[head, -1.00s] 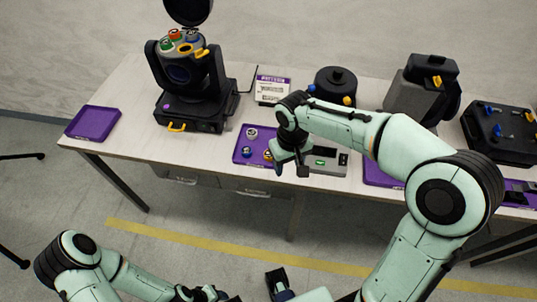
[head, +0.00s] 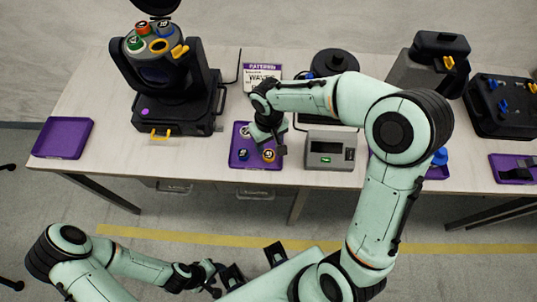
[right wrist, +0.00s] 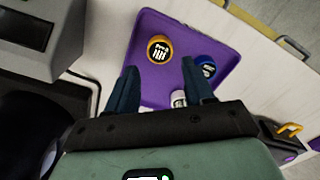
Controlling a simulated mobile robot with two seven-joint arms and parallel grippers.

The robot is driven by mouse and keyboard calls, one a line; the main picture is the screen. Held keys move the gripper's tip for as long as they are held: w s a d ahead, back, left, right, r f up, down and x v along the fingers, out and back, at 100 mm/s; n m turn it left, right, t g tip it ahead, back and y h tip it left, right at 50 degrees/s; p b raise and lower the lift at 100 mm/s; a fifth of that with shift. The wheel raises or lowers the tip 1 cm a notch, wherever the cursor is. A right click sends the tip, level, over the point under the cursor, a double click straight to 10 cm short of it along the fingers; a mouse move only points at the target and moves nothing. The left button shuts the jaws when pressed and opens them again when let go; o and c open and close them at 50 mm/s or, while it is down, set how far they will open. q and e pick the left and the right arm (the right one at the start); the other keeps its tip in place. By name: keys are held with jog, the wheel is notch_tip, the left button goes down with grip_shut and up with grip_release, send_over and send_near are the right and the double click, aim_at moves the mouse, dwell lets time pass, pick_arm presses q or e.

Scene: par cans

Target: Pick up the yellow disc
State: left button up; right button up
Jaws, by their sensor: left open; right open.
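The yellow disc (head: 268,155), with a dark face and pale markings, lies in the purple tray (head: 236,164) near its front right. It also shows in the right wrist view (right wrist: 159,48), beyond my fingertips and a little left of the gap's middle. A blue disc (right wrist: 205,67) and a white disc (right wrist: 179,98) share the tray; the white one is partly hidden by my gripper. My right gripper (right wrist: 158,78) is open and empty above the tray, apart from the yellow disc. My left gripper (head: 219,279) is open and empty, low in front of the table.
A black stage light (head: 175,110) with coloured discs on its head stands left. A grey box (head: 329,150) with a small display sits right of the tray. A pattern card (head: 262,73) stands behind. An empty purple tray (head: 62,138) lies far left.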

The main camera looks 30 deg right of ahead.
aim_at(269, 154)
jog(key=shift+s+f, duration=0.15)
jog(key=shift+f, duration=2.85)
jog(key=c, duration=0.8)
pick_arm(q)
jog(key=shift+f, duration=0.15)
pick_arm(e)
jog(key=shift+r, duration=0.1)
pick_arm(q)
jog(key=r+p, duration=0.1)
jog(key=w+r+p, duration=0.1)
jog(key=shift+w+r, duration=0.25)
jog(key=shift+r, duration=0.1)
pick_arm(e)
notch_tip(269, 154, up, 20)
